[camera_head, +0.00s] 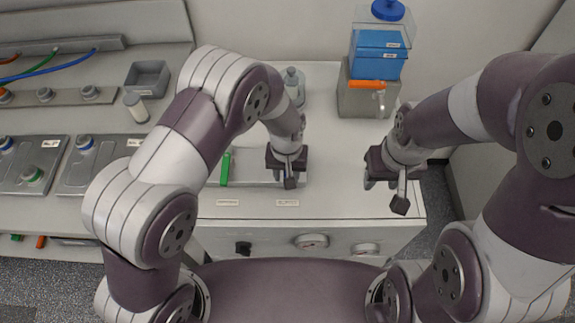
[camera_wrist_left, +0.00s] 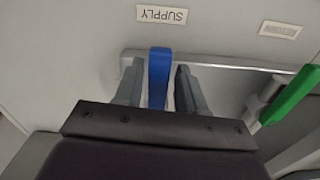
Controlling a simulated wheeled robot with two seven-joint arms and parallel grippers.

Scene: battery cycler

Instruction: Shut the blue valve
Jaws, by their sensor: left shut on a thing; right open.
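The blue valve handle (camera_wrist_left: 159,75) shows in the left wrist view, between the two fingers of my left gripper (camera_wrist_left: 158,90). It points toward the SUPPLY label (camera_wrist_left: 161,14) and stands crosswise to the grey metal bar behind it. My left gripper is shut on this handle. In the head view my left gripper (camera_head: 288,178) is over the bench, and it hides the blue handle. My right gripper (camera_head: 384,184) is open and empty, above the right part of the bench top.
A green valve handle (camera_head: 225,168) is beside the blue one, and it also shows in the left wrist view (camera_wrist_left: 292,93). A grey bottle (camera_head: 292,86) and a blue tank (camera_head: 378,54) on a grey block are behind. The bench top (camera_head: 335,150) between my grippers is clear.

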